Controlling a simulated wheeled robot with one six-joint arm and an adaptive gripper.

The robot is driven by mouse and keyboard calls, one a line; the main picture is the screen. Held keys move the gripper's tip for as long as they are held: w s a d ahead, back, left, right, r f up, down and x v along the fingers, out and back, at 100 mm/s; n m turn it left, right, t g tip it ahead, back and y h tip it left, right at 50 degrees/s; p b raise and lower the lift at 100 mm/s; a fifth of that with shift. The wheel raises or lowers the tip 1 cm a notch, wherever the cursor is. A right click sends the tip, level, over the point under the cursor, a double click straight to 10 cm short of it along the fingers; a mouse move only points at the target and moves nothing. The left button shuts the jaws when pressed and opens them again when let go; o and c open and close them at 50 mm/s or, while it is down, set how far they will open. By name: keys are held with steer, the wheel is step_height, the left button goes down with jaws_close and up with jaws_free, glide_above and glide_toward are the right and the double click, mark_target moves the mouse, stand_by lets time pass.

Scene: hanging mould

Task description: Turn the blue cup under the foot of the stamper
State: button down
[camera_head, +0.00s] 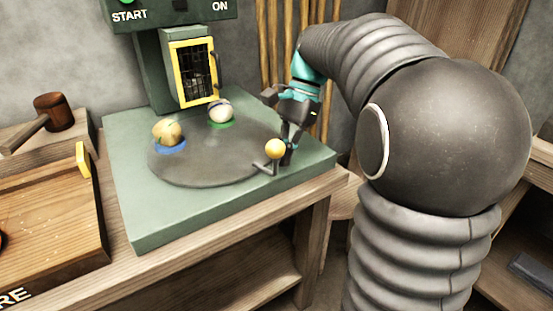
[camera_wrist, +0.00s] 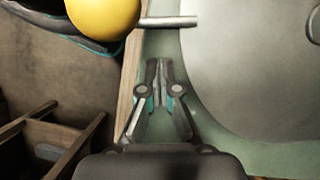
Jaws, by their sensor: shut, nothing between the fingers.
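The blue cup (camera_head: 170,147) sits at the left of the grey round turntable (camera_head: 205,170) and holds a yellowish ball-like lump. A green cup (camera_head: 221,124) with a pale lump sits further back. The stamper (camera_head: 155,75) stands behind the disc, with a yellow-framed barred door (camera_head: 193,73); its foot cannot be made out. A yellow ball knob (camera_head: 275,148) on a short metal rod is at the disc's right edge; the knob also shows in the wrist view (camera_wrist: 103,15), with its rod (camera_wrist: 170,21). My gripper (camera_head: 287,150) is shut and empty beside the knob. Contact cannot be told.
The green base plate (camera_head: 160,222) rests on a wooden table (camera_head: 200,247). A mallet (camera_head: 45,118) and a wooden box (camera_head: 50,215) stand at the left. Wooden poles (camera_head: 280,45) stand behind my gripper. The plate's front is clear.

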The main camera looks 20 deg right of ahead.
steer(key=shift+s+a+r, duration=0.15)
steer(key=shift+s+a, duration=0.2)
steer(key=shift+a, duration=0.25)
steer(key=shift+s+a+r, duration=0.1)
steer(key=shift+s+a, duration=0.2)
steer(key=shift+a, duration=0.25)
steer(key=shift+s+a, duration=0.1)
